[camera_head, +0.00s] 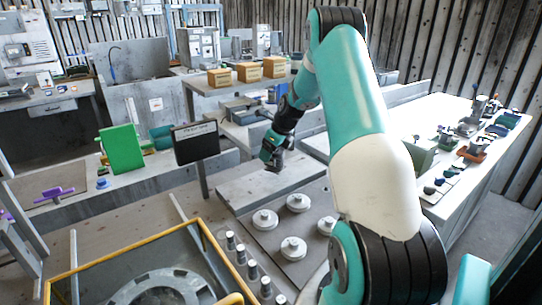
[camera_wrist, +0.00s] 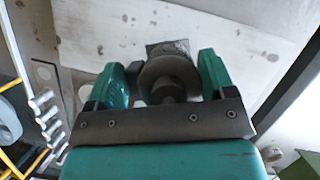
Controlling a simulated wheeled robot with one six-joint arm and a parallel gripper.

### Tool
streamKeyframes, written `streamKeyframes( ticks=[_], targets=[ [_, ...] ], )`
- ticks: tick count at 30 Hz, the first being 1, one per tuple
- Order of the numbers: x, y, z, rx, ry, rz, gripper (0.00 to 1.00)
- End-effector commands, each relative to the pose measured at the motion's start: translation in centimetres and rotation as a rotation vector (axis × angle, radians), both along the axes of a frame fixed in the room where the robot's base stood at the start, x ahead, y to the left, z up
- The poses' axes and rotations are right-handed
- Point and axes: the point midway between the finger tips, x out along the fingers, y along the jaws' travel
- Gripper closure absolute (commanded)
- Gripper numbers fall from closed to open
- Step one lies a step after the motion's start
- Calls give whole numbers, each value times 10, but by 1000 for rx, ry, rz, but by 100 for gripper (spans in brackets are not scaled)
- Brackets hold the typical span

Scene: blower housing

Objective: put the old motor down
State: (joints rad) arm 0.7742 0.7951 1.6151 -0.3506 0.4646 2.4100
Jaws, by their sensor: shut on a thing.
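My gripper (camera_head: 270,158) is at the end of my arm, in the middle of the head view, pointing down over a bare grey board. In the wrist view, the two teal fingers of my gripper (camera_wrist: 165,78) are closed on the old motor (camera_wrist: 170,68), a dark grey, worn round body with a squarish end. In the head view the motor (camera_head: 272,161) is a small dark shape at the fingertips. It appears above the pale grey board (camera_head: 265,187); I cannot tell the exact gap beneath it.
Several round pale parts with knobs (camera_head: 297,203) stand just in front of the board. A row of metal pegs (camera_head: 241,256) and the yellow-edged housing (camera_head: 90,272) are at lower left. A black sign (camera_head: 195,142) stands left of my gripper. The right bench (camera_head: 430,112) carries small parts.

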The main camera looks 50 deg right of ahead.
Motion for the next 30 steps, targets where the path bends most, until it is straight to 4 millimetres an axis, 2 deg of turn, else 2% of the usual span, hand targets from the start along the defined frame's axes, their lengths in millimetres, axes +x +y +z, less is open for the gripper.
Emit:
streamKeyframes(
  ticks=[4, 12, 21, 22, 24, 25, 30],
  targets=[
    [4, 0, -4, 1, 1, -1, 61],
    [4, 0, -34, -1, 0, -1, 61],
    [4, 0, -38, -1, -1, 0, 61],
    [3, 0, -38, 0, 0, -1, 19],
    [3, 0, -38, 0, 1, -1, 3],
    [3, 0, -38, 0, 1, -1, 0],
    [3, 0, -38, 0, 0, -1, 0]
  ],
)
